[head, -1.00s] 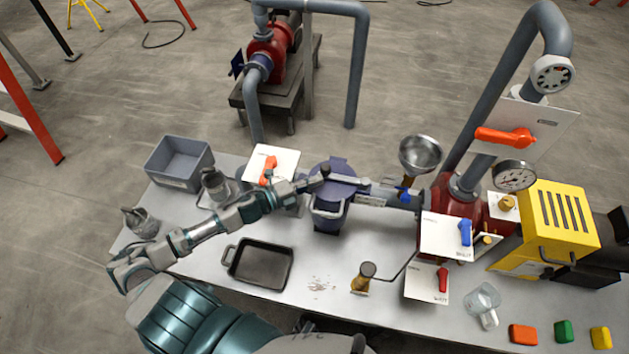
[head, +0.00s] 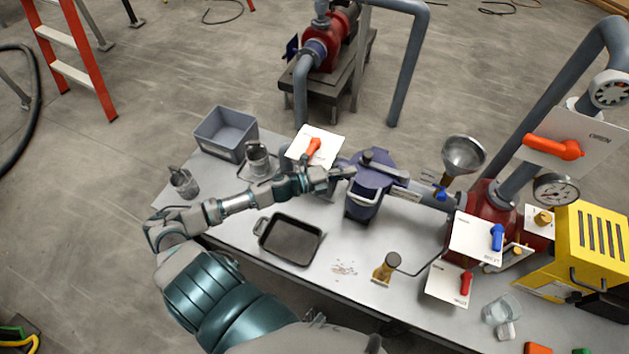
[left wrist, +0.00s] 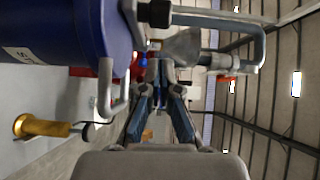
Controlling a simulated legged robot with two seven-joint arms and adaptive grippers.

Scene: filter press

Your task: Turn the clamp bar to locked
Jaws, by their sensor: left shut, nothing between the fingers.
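The blue filter housing (head: 362,207) stands upright at the middle of the table. Its clamp bar (head: 388,170) is a grey bar lying across the lid, with a dark knob (head: 367,155) at its left end. My left gripper (head: 348,172) is shut and empty at the left side of the lid, close below the knob; contact cannot be told. In the left wrist view, the closed fingertips (left wrist: 160,66) point past the blue housing (left wrist: 60,30), beside its grey loop handle (left wrist: 113,88). My right gripper is out of view.
A black tray (head: 263,240) and an orange-handled valve panel (head: 330,137) are near my left arm. A metal funnel (head: 463,155) and a pipe line with valve panels (head: 472,252) stand to the right. A brass-coloured tool (head: 387,267) stands in front.

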